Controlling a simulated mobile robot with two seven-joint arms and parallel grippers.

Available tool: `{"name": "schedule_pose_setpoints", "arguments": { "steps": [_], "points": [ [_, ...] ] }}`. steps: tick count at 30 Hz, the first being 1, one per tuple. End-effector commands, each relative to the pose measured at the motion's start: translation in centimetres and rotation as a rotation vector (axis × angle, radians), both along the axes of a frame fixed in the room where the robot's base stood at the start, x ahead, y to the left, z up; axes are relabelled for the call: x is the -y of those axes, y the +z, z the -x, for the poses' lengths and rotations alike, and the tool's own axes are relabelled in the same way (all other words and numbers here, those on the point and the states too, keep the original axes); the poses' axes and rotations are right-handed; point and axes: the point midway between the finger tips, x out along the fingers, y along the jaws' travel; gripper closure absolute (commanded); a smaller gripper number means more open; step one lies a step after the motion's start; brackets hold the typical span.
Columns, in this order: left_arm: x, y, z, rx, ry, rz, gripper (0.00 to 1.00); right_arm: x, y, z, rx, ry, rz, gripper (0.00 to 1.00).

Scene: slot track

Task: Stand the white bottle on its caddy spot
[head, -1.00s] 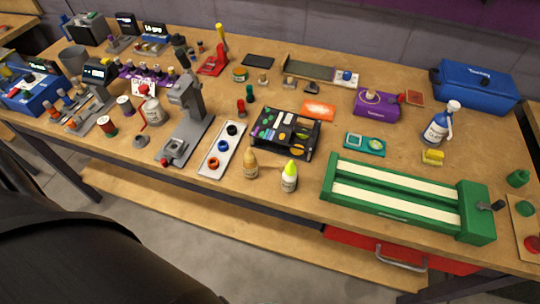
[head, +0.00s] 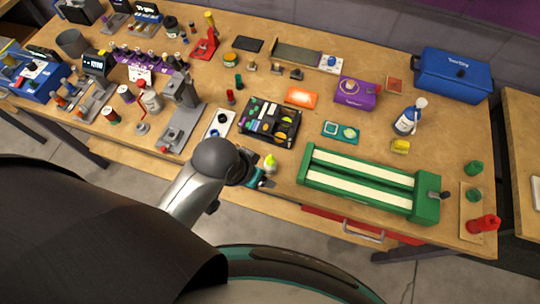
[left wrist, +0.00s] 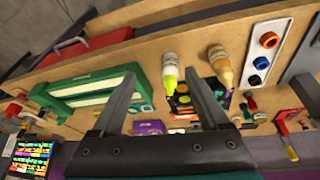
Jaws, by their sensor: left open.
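A white bottle with a yellow-green tip (head: 270,163) stands near the table's front edge, its lower part hidden by my gripper in the head view. In the left wrist view the white bottle (left wrist: 170,64) shows ahead, between the fingers in the picture. My left gripper (head: 265,181) is open and empty, at the front edge just nearer than the bottle; its fingers (left wrist: 160,76) are spread. A pale strip with black, blue and orange rings (left wrist: 247,72) lies beyond the tan bottle; I cannot tell whether it is the caddy. My right gripper is not in view.
A tan bottle (left wrist: 220,68) stands beside the white one. A black tray of coloured pieces (head: 259,137) lies behind. A green slotted track (head: 365,183) is to the right. Another white bottle with a blue label (head: 405,122) stands further right. A grey stand (head: 180,125) is left.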

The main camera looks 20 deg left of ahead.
Motion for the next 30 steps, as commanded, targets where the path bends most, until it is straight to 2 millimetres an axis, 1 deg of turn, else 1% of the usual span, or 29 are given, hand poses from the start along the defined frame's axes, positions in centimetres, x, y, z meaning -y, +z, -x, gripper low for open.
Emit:
{"name": "schedule_pose_setpoints", "arguments": {
  "steps": [1, 3, 7, 9, 12, 14, 17, 24, 27, 30],
  "points": [
    [2.0, 4.5, -1.5, 0.033, -0.055, 0.036, 0.22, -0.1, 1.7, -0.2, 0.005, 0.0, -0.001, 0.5],
    [4.1, 6.5, -2.2, 0.028, -0.112, 0.07, 0.22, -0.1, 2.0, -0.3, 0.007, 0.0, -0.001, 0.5],
    [6.8, 8.4, -3.0, -0.001, -0.207, 0.095, 0.22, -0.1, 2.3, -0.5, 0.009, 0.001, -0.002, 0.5],
    [7.7, 8.9, -3.3, -0.025, -0.247, 0.091, 0.22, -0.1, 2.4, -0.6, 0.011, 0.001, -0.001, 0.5],
    [8.1, 9.0, -3.7, -0.067, -0.289, 0.065, 0.22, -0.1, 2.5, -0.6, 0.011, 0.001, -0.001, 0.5],
    [7.9, 8.9, -4.1, -0.094, -0.304, 0.04, 0.22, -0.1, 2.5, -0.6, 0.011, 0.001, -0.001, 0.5],
    [7.0, 8.7, -4.8, -0.144, -0.309, -0.012, 0.22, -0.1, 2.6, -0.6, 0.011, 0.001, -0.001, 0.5],
    [3.1, 8.4, -6.8, -0.243, -0.246, -0.141, 0.22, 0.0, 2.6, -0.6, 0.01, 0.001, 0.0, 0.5],
    [1.9, 8.4, -7.3, -0.268, -0.218, -0.171, 0.22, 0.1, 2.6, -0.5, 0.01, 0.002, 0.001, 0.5],
    [1.3, 8.4, -7.5, -0.281, -0.2, -0.187, 0.22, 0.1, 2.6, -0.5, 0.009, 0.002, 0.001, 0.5]
  ]
}}
